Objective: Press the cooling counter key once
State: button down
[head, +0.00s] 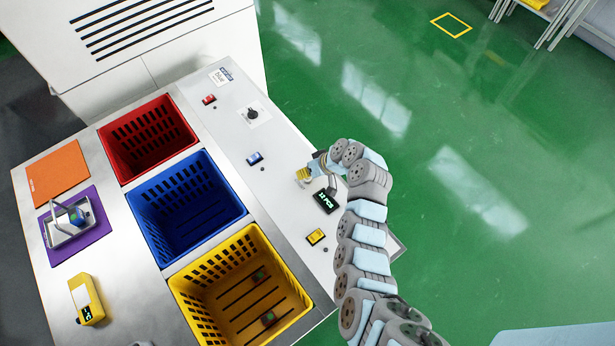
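A small black counter display (326,200) with glowing characters ending in "PCS" is set on the white strip right of the baskets. A small yellow block (303,174) is just above and left of it, at the end of my arm. I cannot tell whether this block is a key on the panel or something at my fingers. My gripper (312,168) is low over the strip beside the block, partly hidden by my own wrist links. Its fingers are too small to read, and contact is unclear. No readable label marks the cooling counter key.
Red (209,99), blue (254,158) and yellow (315,237) switches and a black knob (253,114) share the strip. Red (117,155), blue (143,228) and yellow (185,295) baskets stand left. A yellow handheld device (86,300) lies farther left. Green floor at right is clear.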

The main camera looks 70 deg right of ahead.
aim_at(304, 180)
jog(key=shift+f+b, duration=0.35)
dwell(0.4)
jog(key=shift+r, duration=0.9)
jog(key=shift+r, duration=0.15)
jog(key=shift+r+p, duration=1)
jog(key=shift+r, duration=1.35)
